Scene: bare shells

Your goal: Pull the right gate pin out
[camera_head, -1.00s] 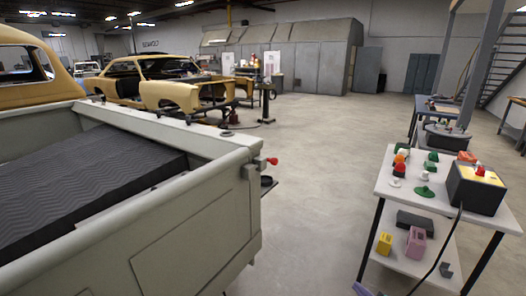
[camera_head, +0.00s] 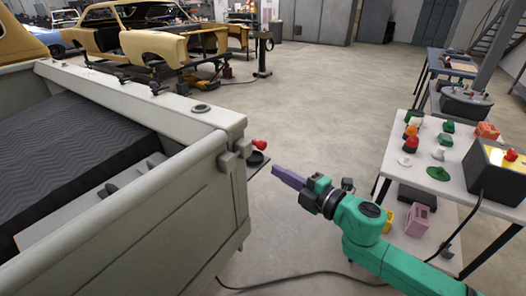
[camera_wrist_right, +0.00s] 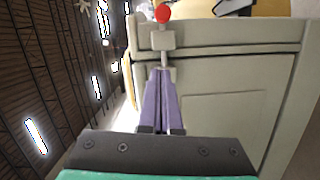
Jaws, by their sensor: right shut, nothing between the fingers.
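The right gate pin has a red knob (camera_head: 258,144) and sticks out at the corner of the pale truck bed in the head view. In the right wrist view the red knob (camera_wrist_right: 163,13) shows at the top, above a pale latch block (camera_wrist_right: 162,40). My right gripper (camera_head: 276,168) has long purple fingers, shut and empty. It is a little below and to the right of the knob in the head view, apart from it. In the wrist view its fingers (camera_wrist_right: 161,72) point up toward the latch. My left gripper is not in view.
The truck bed (camera_head: 195,170) with a dark ribbed cover (camera_head: 60,165) fills the left. A white table (camera_head: 455,180) with several coloured parts and a yellow-topped box stands at the right. The floor between is clear apart from a dark cable (camera_head: 300,274).

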